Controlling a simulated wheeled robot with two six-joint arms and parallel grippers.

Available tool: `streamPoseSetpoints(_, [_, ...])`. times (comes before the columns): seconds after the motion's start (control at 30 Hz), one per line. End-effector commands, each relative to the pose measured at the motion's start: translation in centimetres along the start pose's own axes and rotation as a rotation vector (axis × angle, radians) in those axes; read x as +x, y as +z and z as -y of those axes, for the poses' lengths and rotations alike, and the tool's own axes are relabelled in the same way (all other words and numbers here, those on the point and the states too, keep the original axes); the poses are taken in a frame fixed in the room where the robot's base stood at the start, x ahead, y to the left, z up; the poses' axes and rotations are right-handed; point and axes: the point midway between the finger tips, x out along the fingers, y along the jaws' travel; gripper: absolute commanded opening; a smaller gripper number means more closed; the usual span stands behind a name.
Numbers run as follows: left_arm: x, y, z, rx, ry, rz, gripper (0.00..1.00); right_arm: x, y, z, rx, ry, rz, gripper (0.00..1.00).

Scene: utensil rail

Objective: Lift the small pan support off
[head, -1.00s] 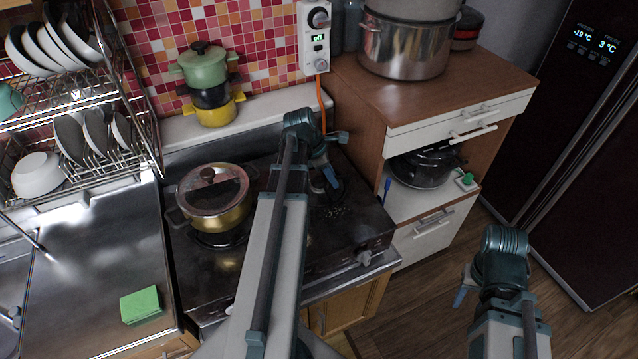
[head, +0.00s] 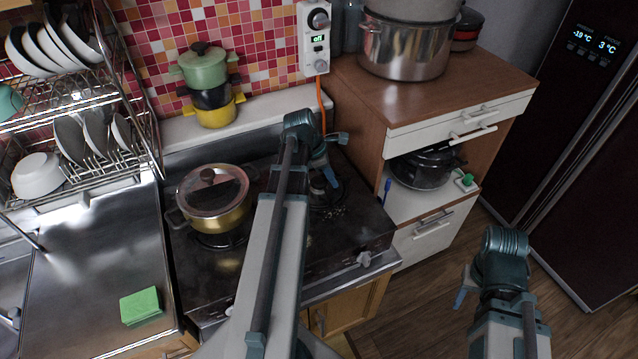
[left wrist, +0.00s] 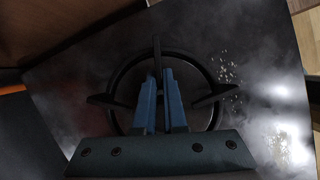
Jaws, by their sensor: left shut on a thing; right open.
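The small pan support (left wrist: 214,92) is a dark ring with prongs over the right-hand burner of the stove; it shows in the left wrist view. My left gripper (head: 331,176) is over that burner in the head view. In the left wrist view its two blue fingers (left wrist: 159,85) are shut on one upright prong of the support. The fingers and palm hide part of the ring. I cannot tell whether the support is clear of the stove top. My right gripper (head: 463,296) is open and empty over the floor, away from the stove.
A gold pot with a glass lid (head: 214,200) stands on the left burner. The stove top (head: 280,262) is clear in front. A wooden cabinet (head: 420,95) with a large steel pot stands right. A green sponge (head: 141,306) lies on the counter at left.

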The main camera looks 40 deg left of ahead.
Motion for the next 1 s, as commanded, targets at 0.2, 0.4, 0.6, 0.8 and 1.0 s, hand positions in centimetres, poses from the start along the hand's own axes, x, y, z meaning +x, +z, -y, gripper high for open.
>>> streamPoseSetpoints(0.2, [0.0, 0.0, 0.0, 0.0, 0.0, 0.0, 0.0, 0.0, 0.0, 0.0, 0.0, 0.0, 0.0, 0.5])
streamPoseSetpoints(0.4, [0.0, 0.0, 0.0, 0.0, 0.0, 0.0, 0.0, 0.0, 0.0, 0.0, 0.0, 0.0, 0.0, 0.5])
streamPoseSetpoints(0.6, [0.0, 0.0, 0.0, 0.0, 0.0, 0.0, 0.0, 0.0, 0.0, 0.0, 0.0, 0.0, 0.0, 0.5])
streamPoseSetpoints(0.8, [-0.4, 0.1, 0.0, 0.0, 0.0, 0.0, 0.0, -0.4, 0.0, 0.0, 0.0, 0.0, 0.0, 0.5])
streamPoseSetpoints(1.0, [-1.9, 0.8, 0.0, 0.0, 0.0, 0.0, 0.0, -2.0, 0.1, -0.2, 0.0, 0.0, 0.0, 0.5])
